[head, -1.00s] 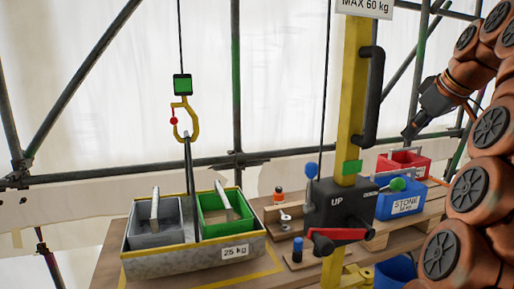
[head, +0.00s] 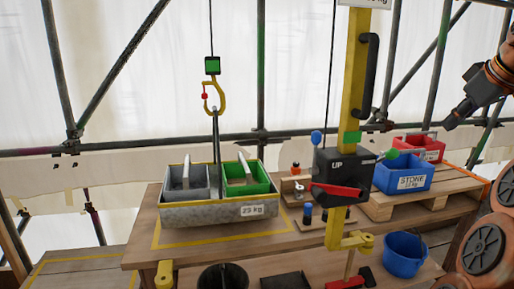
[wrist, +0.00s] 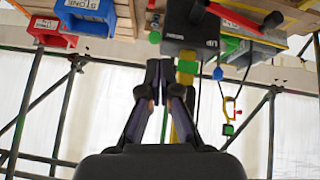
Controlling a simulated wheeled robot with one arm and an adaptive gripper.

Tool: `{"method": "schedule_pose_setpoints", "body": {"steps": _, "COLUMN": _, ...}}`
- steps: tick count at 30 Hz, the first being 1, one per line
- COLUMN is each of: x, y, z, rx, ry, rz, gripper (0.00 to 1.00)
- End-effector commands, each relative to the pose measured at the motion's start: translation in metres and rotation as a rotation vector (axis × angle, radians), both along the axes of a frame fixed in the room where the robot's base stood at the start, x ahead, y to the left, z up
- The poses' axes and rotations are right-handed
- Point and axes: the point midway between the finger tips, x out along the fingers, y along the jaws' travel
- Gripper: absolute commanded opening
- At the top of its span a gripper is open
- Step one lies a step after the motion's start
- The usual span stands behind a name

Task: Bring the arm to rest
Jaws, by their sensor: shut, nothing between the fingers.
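My gripper (head: 450,122) is at the right of the head view, above and to the right of the bins and apart from them. In the wrist view, which is upside down, its two dark fingers (wrist: 155,75) are together with nothing between them. My arm runs out of the head view's right edge, so part of it is hidden.
A yellow hoist post (head: 350,110) with a black winch box (head: 342,165) stands on the bench (head: 140,228). A metal tray (head: 190,214) hangs from or stands under a hook (head: 221,98). Blue (head: 385,178) and red (head: 436,148) bins stand right. A blue bucket (head: 400,262) is below.

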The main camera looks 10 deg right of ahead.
Motion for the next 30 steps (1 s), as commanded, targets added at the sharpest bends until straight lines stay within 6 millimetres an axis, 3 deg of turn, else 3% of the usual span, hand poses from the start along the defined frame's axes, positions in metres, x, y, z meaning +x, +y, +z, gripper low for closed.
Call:
{"method": "schedule_pose_setpoints", "body": {"steps": 17, "x": 0.025, "y": 0.058, "z": -0.022, "rx": 0.073, "ry": 0.07, "rz": 0.043, "gripper": 0.0}}
{"method": "schedule_pose_setpoints", "body": {"steps": 23, "x": 0.035, "y": 0.103, "z": -0.042, "rx": 0.12, "ry": 0.134, "rz": 0.068, "gripper": 0.0}}
{"method": "schedule_pose_setpoints", "body": {"steps": 30, "x": 0.035, "y": 0.174, "z": -0.082, "rx": 0.173, "ry": 0.247, "rz": 0.088, "gripper": 0.0}}
